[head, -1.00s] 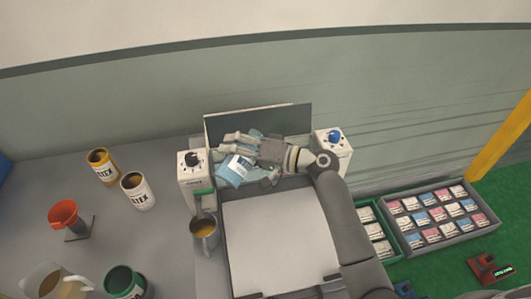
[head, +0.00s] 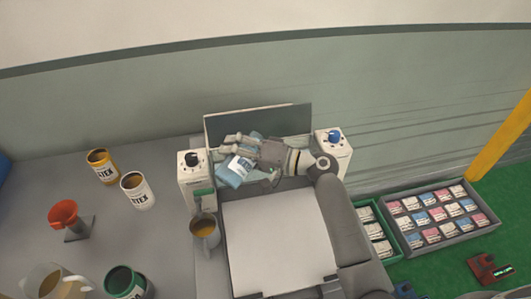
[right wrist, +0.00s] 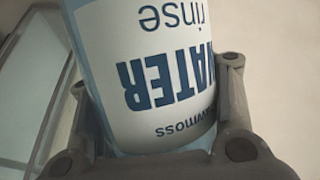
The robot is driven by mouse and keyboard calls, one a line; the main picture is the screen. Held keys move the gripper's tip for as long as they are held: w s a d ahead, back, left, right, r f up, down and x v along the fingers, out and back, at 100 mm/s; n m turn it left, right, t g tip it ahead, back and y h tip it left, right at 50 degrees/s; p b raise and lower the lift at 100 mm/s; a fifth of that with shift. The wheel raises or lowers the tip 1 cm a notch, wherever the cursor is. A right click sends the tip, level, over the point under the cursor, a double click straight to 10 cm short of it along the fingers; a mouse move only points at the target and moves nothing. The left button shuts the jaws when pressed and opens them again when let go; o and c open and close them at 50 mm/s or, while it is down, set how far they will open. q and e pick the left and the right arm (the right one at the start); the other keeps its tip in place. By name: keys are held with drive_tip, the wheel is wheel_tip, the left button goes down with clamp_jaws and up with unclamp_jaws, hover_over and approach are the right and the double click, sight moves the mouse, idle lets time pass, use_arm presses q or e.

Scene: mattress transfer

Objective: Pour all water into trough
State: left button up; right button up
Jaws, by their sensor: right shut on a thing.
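A blue water bottle with a white label reading "WATER rinse" (head: 237,170) is in my right gripper (head: 240,152). It lies tilted over the recess between two white control boxes, in front of the dark upright panel. In the right wrist view the bottle (right wrist: 150,75) fills the middle, with a finger pressed on each side. The label is upside down there. The trough cannot be made out clearly under the bottle and gripper. Whether water is flowing out cannot be seen. My left gripper is not in view.
A white control box with a black knob (head: 192,172) stands left of the bottle, one with a blue knob (head: 334,147) right. A grey mug (head: 204,230), LATEX cans (head: 138,190), a red funnel (head: 66,215) and a pitcher (head: 50,284) stand left. Sachet trays (head: 437,216) lie right.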

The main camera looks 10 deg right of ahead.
drive_tip(key=shift+w+d+r+m+y, duration=0.3)
drive_tip(key=shift+w+d+r+m, duration=0.2)
drive_tip(key=shift+m, duration=0.4)
idle(1.7)
drive_tip(key=shift+w+d+f+m+t+y+b, duration=0.15)
drive_tip(key=shift+f+m+t+b, duration=0.2)
drive_tip(key=shift+m, duration=0.55)
drive_tip(key=shift+w+d+f+m+t+y+b, duration=0.15)
drive_tip(key=shift+m+t+b, duration=0.25)
drive_tip(key=shift+m, duration=0.5)
idle(2.9)
drive_tip(key=shift+s, duration=0.1)
idle(0.3)
